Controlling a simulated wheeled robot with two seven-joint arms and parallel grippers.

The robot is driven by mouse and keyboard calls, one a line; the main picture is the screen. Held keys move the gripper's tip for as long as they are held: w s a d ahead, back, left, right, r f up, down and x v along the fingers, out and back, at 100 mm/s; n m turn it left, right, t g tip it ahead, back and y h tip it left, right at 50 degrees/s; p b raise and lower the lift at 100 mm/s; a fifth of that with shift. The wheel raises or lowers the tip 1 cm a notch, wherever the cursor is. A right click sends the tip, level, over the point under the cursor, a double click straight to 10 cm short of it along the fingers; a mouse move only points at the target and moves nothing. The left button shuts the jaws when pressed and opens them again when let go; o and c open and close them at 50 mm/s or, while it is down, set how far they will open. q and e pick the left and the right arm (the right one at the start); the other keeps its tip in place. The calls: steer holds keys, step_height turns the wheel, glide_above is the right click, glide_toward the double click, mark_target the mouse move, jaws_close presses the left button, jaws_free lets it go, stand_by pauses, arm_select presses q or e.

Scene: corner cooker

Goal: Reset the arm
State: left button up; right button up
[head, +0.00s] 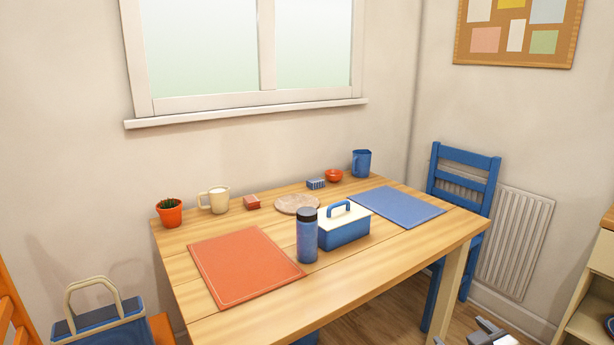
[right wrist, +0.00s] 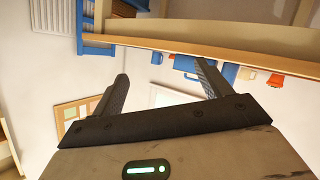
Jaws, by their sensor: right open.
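My right gripper (head: 484,336) shows at the bottom right of the head view, low beside the table and only partly in frame. In the right wrist view its two dark fingers (right wrist: 160,90) are spread apart with nothing between them. The gripper is open and empty, clear of the table. My left gripper is not in the head view.
The wooden table (head: 380,270) carries a red placemat (head: 243,264), a blue placemat (head: 396,206), a dark-capped bottle (head: 307,238) and a blue box (head: 343,232). A blue chair (head: 464,165) stands behind its right end. A shelf unit (head: 590,290) is at far right.

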steer(key=s+a+f+m+g+y, duration=0.1)
steer(key=s+a+f, duration=0.2)
steer(key=s+a, duration=0.5)
steer(key=s+a+f+m+g+y+p, duration=0.1)
steer(key=s+a+f+g+y, duration=0.1)
steer(key=s+a, duration=0.7)
steer(key=s, duration=0.7)
steer(key=shift+f+m+y, duration=0.3)
steer(key=shift+f, duration=0.1)
